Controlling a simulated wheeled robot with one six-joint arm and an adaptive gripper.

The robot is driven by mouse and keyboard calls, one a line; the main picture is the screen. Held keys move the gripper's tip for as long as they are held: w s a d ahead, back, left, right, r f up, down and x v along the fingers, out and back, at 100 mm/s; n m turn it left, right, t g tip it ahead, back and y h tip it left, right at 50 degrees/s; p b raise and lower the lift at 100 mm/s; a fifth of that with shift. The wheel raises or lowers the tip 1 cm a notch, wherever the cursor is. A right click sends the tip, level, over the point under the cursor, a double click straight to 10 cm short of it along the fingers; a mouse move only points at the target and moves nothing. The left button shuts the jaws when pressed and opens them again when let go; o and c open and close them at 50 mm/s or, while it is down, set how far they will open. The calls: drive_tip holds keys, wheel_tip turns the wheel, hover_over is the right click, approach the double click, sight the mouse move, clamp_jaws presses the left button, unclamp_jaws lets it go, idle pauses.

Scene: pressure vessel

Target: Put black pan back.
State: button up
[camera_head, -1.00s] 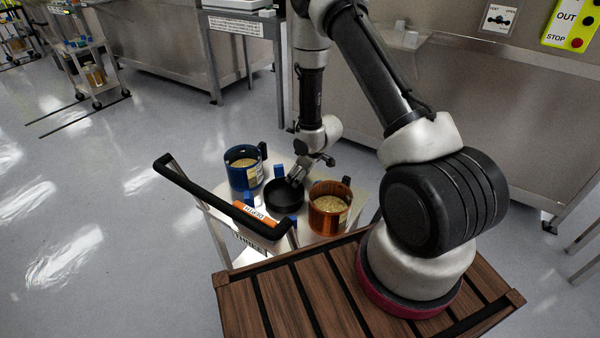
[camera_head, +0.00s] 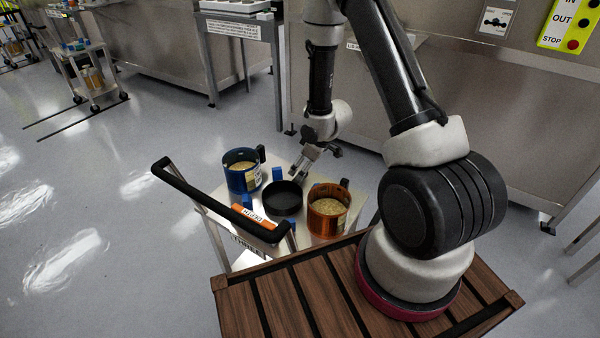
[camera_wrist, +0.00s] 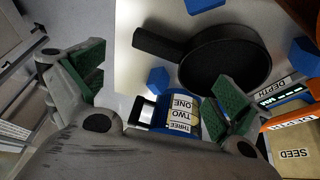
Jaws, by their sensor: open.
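The black pan (camera_head: 282,198) sits on the white top of a small cart (camera_head: 262,225), between a blue pot and a copper pot. In the wrist view the pan (camera_wrist: 215,65) lies beyond my fingers, its handle pointing left. My gripper (camera_head: 303,172) is just above and behind the pan in the head view. Its green-padded fingers (camera_wrist: 155,95) are spread wide with no pan between them. The gripper is apart from the pan.
A blue pot (camera_head: 241,178) and a copper pot (camera_head: 327,215) flank the pan. Small blue blocks (camera_wrist: 158,80) stand around it. The cart has a black handle bar (camera_head: 215,198). A steel tank wall (camera_head: 450,90) stands behind; open floor lies left.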

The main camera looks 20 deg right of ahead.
drive_tip(key=s+d+r+m+h, duration=0.1)
drive_tip(key=s+d+r, duration=0.2)
drive_tip(key=r, duration=0.7)
drive_tip(key=s+d+r+m+h, duration=0.1)
drive_tip(key=s+d+r+m, duration=0.15)
drive_tip(key=r, duration=0.65)
drive_tip(key=s+d+r+m+h, duration=0.1)
drive_tip(key=s+d+r, duration=0.25)
drive_tip(key=r, duration=0.65)
drive_tip(key=s+a+r+m, duration=0.1)
drive_tip(key=s+r, duration=0.4)
drive_tip(key=s, duration=0.5)
drive_tip(key=s+a+r+m, duration=0.2)
drive_tip(key=s+r, duration=0.3)
drive_tip(key=s, duration=0.5)
drive_tip(key=shift+s+y, duration=0.3)
drive_tip(key=shift+s, duration=0.1)
